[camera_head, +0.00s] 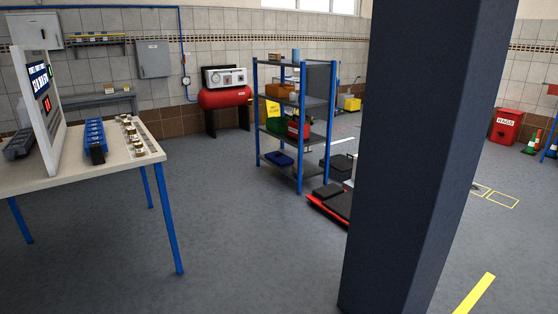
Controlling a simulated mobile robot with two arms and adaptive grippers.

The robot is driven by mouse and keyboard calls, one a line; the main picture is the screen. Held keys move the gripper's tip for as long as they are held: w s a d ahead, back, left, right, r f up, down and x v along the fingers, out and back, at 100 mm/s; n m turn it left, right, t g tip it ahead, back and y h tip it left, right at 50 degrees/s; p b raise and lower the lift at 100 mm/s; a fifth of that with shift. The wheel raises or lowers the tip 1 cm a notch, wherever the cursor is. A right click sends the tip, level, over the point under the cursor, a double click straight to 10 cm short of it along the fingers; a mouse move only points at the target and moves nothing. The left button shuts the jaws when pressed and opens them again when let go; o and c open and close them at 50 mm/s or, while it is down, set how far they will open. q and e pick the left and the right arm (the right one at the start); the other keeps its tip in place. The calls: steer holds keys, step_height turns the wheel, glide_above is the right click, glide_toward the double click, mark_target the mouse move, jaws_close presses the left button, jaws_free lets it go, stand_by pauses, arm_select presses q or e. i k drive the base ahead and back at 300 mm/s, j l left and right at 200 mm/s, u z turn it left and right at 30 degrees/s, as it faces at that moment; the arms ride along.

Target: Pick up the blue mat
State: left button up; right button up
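I cannot make out a blue mat for certain. A small flat blue item (280,158) lies on the lowest level of the blue-framed shelf rack (299,172), near the middle of the room; it is too small to tell what it is. A long blue segmented piece (95,136) lies on the table at left, but it looks like a rack or holder rather than a mat. Neither of my grippers is in view.
The table (72,172) at left holds a display panel (46,98) and several small pieces. A dark upright (425,150) hides much right of centre. A red low platform (328,208) stands beside the shelf rack. Floor (240,240) between table and upright is clear.

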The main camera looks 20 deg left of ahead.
mark_target(280, 159)
steer(key=i+j+u, duration=0.55)
steer(key=i+j, duration=0.25)
steer(key=i+j+u, duration=0.3)
steer(key=i, duration=0.15)
steer(key=i+j+u, duration=0.25)
steer(key=i, duration=0.2)
steer(key=i+z, duration=0.45)
steer(key=i, duration=1.95)
steer(key=i+j+u, duration=0.15)
steer(key=i+u, duration=0.15)
steer(key=i, duration=0.25)
steer(key=i+u, duration=0.3)
steer(key=i, duration=0.3)
steer(key=i+u, duration=0.25)
steer(key=i, duration=0.3)
steer(key=i+l+u, duration=0.3)
steer(key=i, duration=0.25)
steer(key=i+z, duration=0.3)
steer(key=i, duration=0.2)
steer(key=i+j+z, duration=0.1)
steer(key=i+z, duration=0.25)
steer(key=i, duration=0.15)
steer(key=i+j+z, duration=0.3)
steer(key=i, duration=0.15)
steer(key=i+j+z, duration=0.35)
steer(key=i+l, duration=0.05)
steer(key=i, duration=0.05)
